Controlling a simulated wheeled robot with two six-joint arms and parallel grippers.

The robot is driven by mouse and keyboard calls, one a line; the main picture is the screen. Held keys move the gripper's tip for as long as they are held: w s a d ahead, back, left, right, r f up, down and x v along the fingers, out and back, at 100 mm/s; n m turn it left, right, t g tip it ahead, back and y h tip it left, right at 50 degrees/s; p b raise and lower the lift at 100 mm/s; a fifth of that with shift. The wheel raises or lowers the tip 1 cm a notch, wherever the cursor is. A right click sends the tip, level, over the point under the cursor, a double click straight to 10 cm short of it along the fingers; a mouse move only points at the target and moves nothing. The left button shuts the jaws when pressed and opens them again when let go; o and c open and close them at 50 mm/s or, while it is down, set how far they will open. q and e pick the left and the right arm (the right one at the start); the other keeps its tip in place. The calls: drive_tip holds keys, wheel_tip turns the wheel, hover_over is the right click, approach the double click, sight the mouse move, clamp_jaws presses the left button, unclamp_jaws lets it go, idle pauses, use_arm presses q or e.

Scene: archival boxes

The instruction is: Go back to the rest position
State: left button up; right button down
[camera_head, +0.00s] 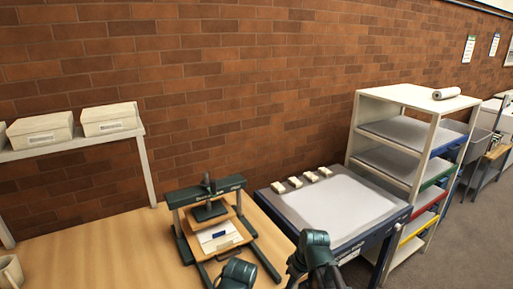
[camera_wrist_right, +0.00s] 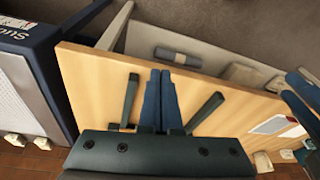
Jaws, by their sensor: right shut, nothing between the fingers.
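In the right wrist view my right gripper (camera_wrist_right: 160,76) is shut, its two blue fingers side by side with nothing between them. It is over the wooden table (camera_wrist_right: 100,75), near an edge. In the head view only dark teal links of my arms show at the bottom edge, one below the press and one in front of the blue-framed table. The fingers of neither gripper can be made out there, and my left gripper is not in view.
A dark green press (camera_head: 181,199) with a board and white item stands on the wooden table (camera_head: 110,245). Right of it is a blue-framed table (camera_head: 340,205) with several small white blocks at its back. A white shelf rack (camera_head: 412,95) stands behind. Boxes (camera_head: 109,119) sit on a left shelf.

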drive_tip(key=s+d+m+h, duration=0.2)
drive_tip(key=s+d+m, duration=0.4)
drive_tip(key=s+m, duration=0.15)
drive_tip(key=s+a+n, duration=0.1)
drive_tip(key=s+a, duration=0.1)
drive_tip(key=a, duration=0.3)
drive_tip(key=s+a+n+g+h, duration=0.1)
drive_tip(key=s+a+n, duration=0.1)
drive_tip(key=a, duration=0.3)
drive_tip(key=shift+s+a+f+g, duration=0.25)
drive_tip(key=shift+s+a+g, duration=0.1)
drive_tip(key=shift+s, duration=0.5)
